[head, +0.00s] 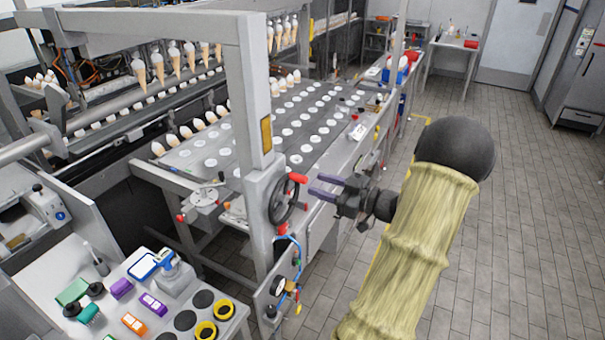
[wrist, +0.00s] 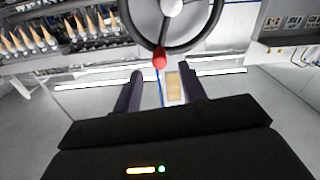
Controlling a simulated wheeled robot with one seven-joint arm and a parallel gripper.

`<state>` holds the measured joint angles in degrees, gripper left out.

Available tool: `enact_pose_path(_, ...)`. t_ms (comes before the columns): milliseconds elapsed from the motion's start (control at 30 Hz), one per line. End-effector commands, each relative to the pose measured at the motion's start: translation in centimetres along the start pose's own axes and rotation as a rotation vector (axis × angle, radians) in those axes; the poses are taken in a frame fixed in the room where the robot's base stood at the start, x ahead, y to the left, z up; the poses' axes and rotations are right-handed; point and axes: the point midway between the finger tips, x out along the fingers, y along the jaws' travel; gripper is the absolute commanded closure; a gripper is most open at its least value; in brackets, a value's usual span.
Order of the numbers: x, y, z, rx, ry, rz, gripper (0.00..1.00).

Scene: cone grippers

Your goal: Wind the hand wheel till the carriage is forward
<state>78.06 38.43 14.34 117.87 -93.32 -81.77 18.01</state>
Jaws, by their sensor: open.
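The hand wheel (head: 284,201) has a black rim and is mounted on the grey post of the machine. Red parts show at its upper right (head: 298,178) and just below it. In the wrist view the wheel (wrist: 172,8) is cut off by the top edge, with a round red knob (wrist: 159,60) at its rim. My gripper (head: 313,186) is to the right of the wheel, its dark purple fingers pointing at it. The fingers (wrist: 163,78) are apart and empty, with the knob beyond and between their tips. I cannot tell which part is the carriage.
A flat bed (head: 255,140) with rows of white discs lies behind the wheel, with rows of cones (head: 175,60) hanging above it. A bench (head: 215,308) with coloured blocks stands at the lower left. Tiled floor (head: 510,220) on the right is clear.

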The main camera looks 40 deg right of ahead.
Motion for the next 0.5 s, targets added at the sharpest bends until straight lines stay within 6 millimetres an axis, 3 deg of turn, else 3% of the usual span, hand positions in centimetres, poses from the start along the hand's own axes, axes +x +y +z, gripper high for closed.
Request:
enact_pose_path(300, 5.1, 0.1, -0.2, 0.001, 0.001, 0.0, 0.58)
enact_pose_path(500, 6.1, 0.1, 0.0, -0.001, 0.0, 0.002, 0.58)
